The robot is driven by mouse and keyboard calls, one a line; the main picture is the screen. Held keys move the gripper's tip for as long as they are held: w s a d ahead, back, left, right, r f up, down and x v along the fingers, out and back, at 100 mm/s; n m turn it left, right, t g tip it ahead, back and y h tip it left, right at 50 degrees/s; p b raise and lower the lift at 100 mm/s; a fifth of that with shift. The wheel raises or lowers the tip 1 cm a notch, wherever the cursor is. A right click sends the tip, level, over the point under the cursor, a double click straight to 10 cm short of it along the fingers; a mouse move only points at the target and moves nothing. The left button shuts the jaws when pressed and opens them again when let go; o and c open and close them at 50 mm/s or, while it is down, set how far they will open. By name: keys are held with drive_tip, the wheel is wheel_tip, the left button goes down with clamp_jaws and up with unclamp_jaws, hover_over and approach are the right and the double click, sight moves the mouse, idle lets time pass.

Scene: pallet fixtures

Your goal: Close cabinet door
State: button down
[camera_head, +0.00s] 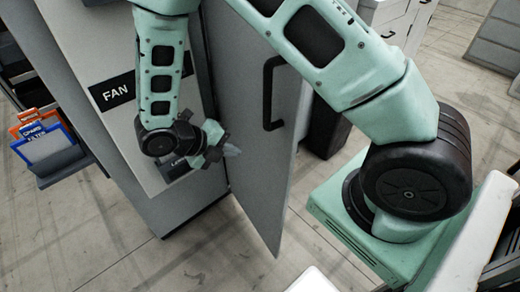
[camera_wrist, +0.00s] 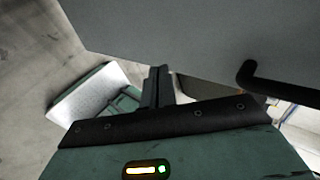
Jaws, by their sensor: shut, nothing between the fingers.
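The cabinet (camera_head: 130,130) is a tall grey box with a "FAN" label on its front, at the left of the head view. Its grey door (camera_head: 250,150) stands open, angled out from the cabinet. A black bar handle (camera_head: 270,95) is on the door's visible face. My gripper (camera_head: 228,150) is shut and empty, in front of the lower part of the door and left of the handle. In the wrist view, the shut fingers (camera_wrist: 158,86) point toward the door panel (camera_wrist: 190,35), with the handle (camera_wrist: 250,75) to their right. I cannot tell whether they touch the panel.
A dark holder with blue and orange folders (camera_head: 45,140) is at the left of the cabinet. White drawer cabinets (camera_head: 405,22) stand at the back right. The tiled floor (camera_head: 215,255) below the door is clear.

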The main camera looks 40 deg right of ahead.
sight(272, 152)
drive_tip(key=p+x, duration=0.1)
drive_tip(key=x, duration=0.2)
drive_tip(key=d+r+x, duration=0.1)
drive_tip(key=x, duration=0.2)
drive_tip(key=p+x, duration=0.1)
drive_tip(key=x, duration=0.3)
drive_tip(key=shift+s+d+r+p, duration=0.1)
drive_tip(key=shift+d+r+p, duration=0.1)
drive_tip(key=shift+r+p, duration=0.1)
drive_tip(key=shift+d+f, duration=0.1)
drive_tip(key=shift+d, duration=0.45)
drive_tip(key=shift+d, duration=0.15)
